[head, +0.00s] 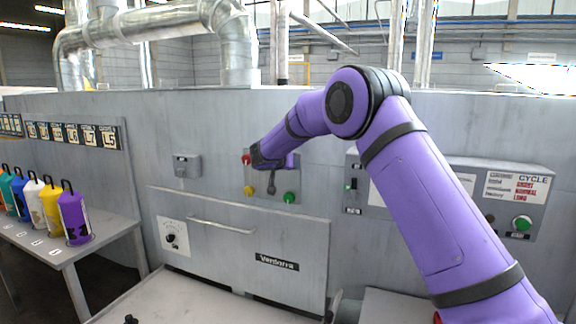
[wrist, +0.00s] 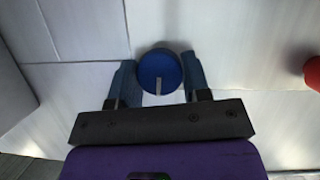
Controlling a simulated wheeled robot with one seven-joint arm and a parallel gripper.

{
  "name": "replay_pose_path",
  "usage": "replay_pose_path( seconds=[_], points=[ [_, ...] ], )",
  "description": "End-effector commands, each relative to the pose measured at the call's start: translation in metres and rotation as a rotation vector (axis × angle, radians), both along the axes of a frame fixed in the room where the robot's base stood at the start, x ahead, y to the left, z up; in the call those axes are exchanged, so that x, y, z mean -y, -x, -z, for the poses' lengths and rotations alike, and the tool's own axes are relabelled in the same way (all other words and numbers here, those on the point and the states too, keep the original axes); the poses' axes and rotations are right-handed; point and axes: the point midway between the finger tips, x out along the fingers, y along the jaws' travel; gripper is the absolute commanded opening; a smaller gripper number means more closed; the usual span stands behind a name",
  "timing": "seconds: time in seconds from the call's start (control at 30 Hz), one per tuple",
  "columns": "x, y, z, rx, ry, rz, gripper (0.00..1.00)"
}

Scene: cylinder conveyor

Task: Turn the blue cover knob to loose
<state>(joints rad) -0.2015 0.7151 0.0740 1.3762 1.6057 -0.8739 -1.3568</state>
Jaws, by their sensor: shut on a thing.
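The blue cover knob (wrist: 160,70) is round, with a pale pointer line running from its middle toward the bottom of the wrist view. My gripper (wrist: 160,78) has its two blue-grey fingers on the left and right sides of the knob and is shut on it. In the head view my gripper (head: 286,162) is at the control panel on the grey machine front, and it hides the blue knob there.
A Ventorra cover with a long handle (head: 222,226) is below. Coloured cylinders stand on a table (head: 62,257) at left.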

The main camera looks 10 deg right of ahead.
Motion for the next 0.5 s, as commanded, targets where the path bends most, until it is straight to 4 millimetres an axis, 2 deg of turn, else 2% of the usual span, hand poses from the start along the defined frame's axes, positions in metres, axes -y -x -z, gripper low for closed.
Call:
replay_pose_path(
  seconds=[0.13, 0.17, 0.23, 0.27, 0.5],
  points=[
    [-0.0011, 0.0007, 0.0036, -0.005, -0.002, -0.001, 0.20],
    [-0.0011, 0.0007, 0.0036, -0.005, -0.002, -0.001, 0.50],
    [-0.0010, 0.0006, 0.0032, -0.004, -0.001, -0.001, 0.67],
    [-0.0009, 0.0005, 0.0029, -0.004, -0.002, -0.001, 0.69],
    [-0.0004, 0.0004, 0.0013, -0.002, -0.001, 0.000, 0.69]
  ],
)
